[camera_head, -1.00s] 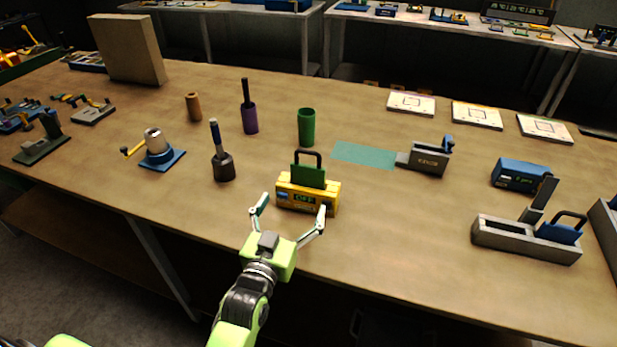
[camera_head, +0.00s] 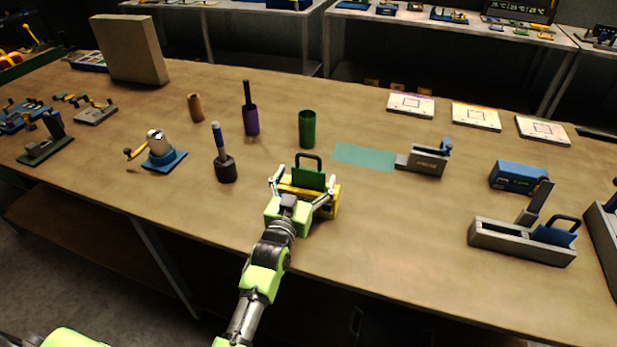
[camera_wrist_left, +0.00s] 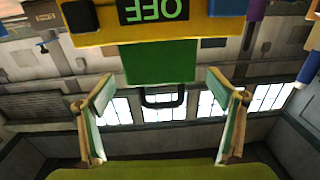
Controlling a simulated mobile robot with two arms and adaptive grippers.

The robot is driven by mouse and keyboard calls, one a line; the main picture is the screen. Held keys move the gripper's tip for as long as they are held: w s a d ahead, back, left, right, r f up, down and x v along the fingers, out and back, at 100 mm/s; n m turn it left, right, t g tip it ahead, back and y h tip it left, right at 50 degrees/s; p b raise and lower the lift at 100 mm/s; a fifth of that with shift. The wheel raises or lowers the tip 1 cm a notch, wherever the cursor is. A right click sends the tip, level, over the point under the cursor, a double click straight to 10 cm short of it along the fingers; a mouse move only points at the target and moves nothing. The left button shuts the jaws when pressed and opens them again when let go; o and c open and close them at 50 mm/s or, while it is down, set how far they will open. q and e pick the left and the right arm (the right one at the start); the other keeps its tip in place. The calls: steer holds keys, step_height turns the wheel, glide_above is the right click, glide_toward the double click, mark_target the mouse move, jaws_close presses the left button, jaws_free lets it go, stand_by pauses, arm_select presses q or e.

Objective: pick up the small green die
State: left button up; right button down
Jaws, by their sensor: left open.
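The small green die (camera_head: 308,179) is a flat green block with a black loop handle on top. It stands upright in a yellow box (camera_head: 334,205), which is partly hidden by my gripper. The green die also shows upside down in the left wrist view (camera_wrist_left: 158,62), against the yellow box (camera_wrist_left: 200,30) with its OFF display. My left gripper (camera_head: 303,186) is open in front of the box. My right gripper is not in view.
A dark-based tool with a blue handle (camera_head: 225,168) stands left of the box. A green cup (camera_head: 307,130) and a purple holder (camera_head: 251,122) stand behind. A grey device (camera_head: 427,161) and a long grey tray (camera_head: 510,245) are to the right.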

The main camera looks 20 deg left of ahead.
arm_select(q)
steer(key=shift+w, duration=1.25)
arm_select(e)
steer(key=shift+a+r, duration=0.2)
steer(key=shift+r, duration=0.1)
arm_select(q)
steer(key=shift+c, duration=0.3)
steer(key=c, duration=1.6)
steer(key=shift+o, duration=0.2)
steer(key=shift+r, duration=0.1)
